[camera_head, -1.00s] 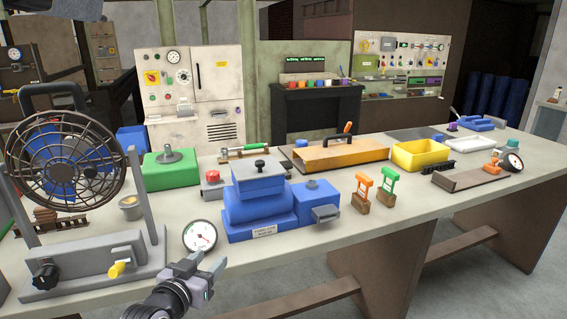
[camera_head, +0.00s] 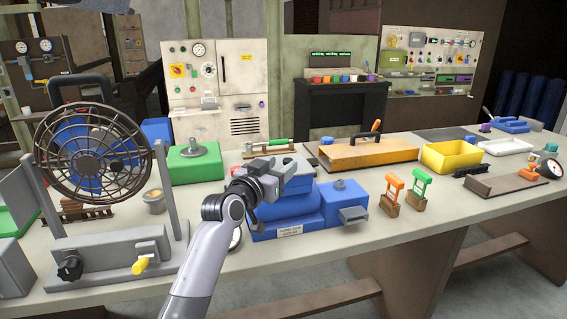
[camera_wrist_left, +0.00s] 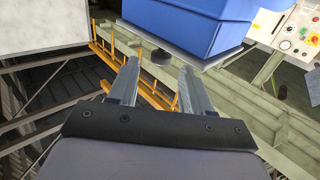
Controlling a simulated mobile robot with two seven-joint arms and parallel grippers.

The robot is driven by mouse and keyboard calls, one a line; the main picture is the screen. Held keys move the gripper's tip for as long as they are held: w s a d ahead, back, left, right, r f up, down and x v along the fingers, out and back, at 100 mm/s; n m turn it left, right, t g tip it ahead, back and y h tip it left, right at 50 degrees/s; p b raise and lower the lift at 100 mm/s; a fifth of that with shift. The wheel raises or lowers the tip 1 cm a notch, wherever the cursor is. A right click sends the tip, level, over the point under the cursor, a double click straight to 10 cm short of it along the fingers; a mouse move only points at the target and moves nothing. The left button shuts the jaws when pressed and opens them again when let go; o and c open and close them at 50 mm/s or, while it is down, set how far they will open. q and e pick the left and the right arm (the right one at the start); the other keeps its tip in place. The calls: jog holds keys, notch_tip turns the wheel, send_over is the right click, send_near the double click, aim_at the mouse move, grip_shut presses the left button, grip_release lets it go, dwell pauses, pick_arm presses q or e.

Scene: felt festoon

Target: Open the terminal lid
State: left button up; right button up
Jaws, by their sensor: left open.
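The blue terminal box (camera_head: 290,212) stands on the bench with a label on its front. Its grey lid (camera_wrist_left: 172,44) and the lid's black knob (camera_wrist_left: 161,58) show in the left wrist view, where the scene looks upside down. My left gripper (camera_wrist_left: 158,70) is open, with the knob just beyond and between its fingertips. I cannot tell whether the fingers touch it. In the head view my left gripper (camera_head: 288,172) is at lid height and hides most of the lid and the knob. The lid looks seated on the box. My right gripper is not in view.
A caged fan (camera_head: 95,150) stands left of my arm, and a green block (camera_head: 195,165) behind it. A blue side box (camera_head: 345,200) adjoins the terminal box. Orange and green tags (camera_head: 394,186) stand to the right. An orange tray (camera_head: 365,155) lies behind.

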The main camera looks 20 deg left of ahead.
pick_arm(q)
jog(key=shift+w+d, duration=0.2)
jog(key=shift+w, duration=0.95)
jog(key=shift+c, duration=0.3)
grip_shut()
jog(key=shift+r, duration=0.1)
